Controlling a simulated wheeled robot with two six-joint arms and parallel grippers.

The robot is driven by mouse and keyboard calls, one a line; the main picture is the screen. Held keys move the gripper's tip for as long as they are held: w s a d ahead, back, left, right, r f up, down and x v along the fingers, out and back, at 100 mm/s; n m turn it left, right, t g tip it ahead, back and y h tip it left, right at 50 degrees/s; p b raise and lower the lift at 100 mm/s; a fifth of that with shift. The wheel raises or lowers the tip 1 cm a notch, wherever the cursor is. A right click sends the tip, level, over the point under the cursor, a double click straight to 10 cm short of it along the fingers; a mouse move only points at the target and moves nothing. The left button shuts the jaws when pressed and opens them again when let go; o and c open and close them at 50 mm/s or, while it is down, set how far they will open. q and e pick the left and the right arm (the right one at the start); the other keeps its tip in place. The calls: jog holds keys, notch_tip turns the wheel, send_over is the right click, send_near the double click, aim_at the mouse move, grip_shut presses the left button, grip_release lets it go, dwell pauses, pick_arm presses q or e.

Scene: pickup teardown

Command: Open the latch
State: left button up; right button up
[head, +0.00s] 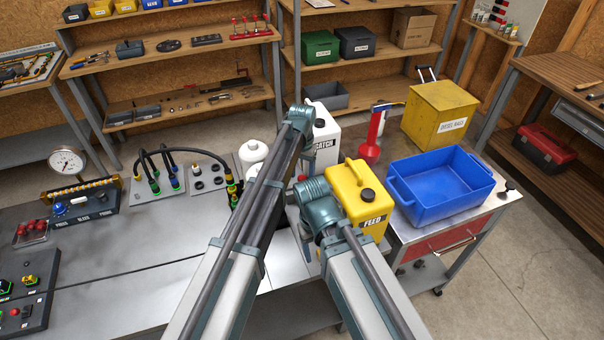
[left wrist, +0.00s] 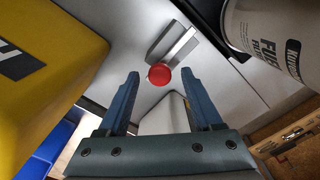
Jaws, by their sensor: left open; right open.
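A red round knob (left wrist: 159,74) sits at the end of a grey metal bracket (left wrist: 176,42) on a pale surface in the left wrist view; it looks like the latch. My left gripper (left wrist: 160,80) is open, one finger on each side of the knob in the picture; I cannot tell whether it touches. In the head view my left gripper (head: 300,120) is the higher one, its fingers hidden. My right gripper (head: 318,200) is beside the yellow FEED jug (head: 366,200), its fingers not clearly visible.
A white canister (left wrist: 270,35) is close at the upper right of the left wrist view. A white jug (head: 325,135), a red funnel-like item (head: 370,145), a blue bin (head: 440,190) and a yellow box (head: 440,110) stand around the arms. The bench's left middle (head: 130,245) is clear.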

notch_tip(320, 180, up, 14)
jog(key=p, duration=1.3)
jog(key=shift+f, duration=0.25)
jog(key=shift+f, duration=0.1)
